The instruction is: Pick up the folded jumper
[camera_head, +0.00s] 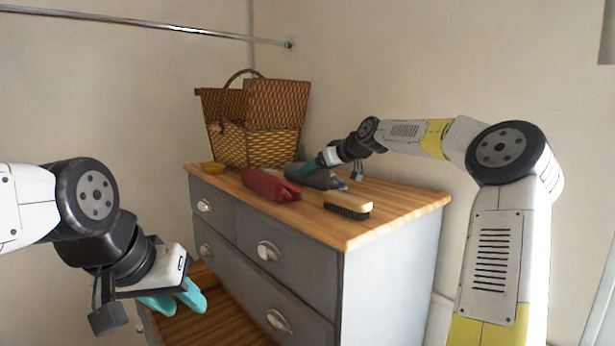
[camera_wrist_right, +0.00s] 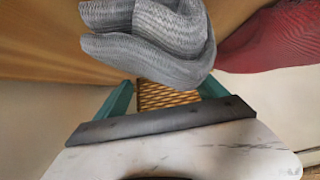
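The folded jumper (camera_head: 322,179) is a grey ribbed knit bundle on the wooden top of the dresser. It fills the upper middle of the right wrist view (camera_wrist_right: 150,30). My right gripper (camera_head: 312,166) is at the jumper, on its basket side. In the right wrist view its teal fingers (camera_wrist_right: 168,92) stand wide apart, and the jumper hides their tips. I see no closed grip on the cloth. My left gripper (camera_head: 182,304) is low at the left, in front of the dresser, with its teal fingers apart and empty.
The dresser (camera_head: 405,210) has a red cloth-like bundle (camera_head: 268,186) beside the jumper and a brush (camera_head: 348,205) near the front edge. An opened drawer (camera_head: 210,325) juts out below. The right corner top is clear.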

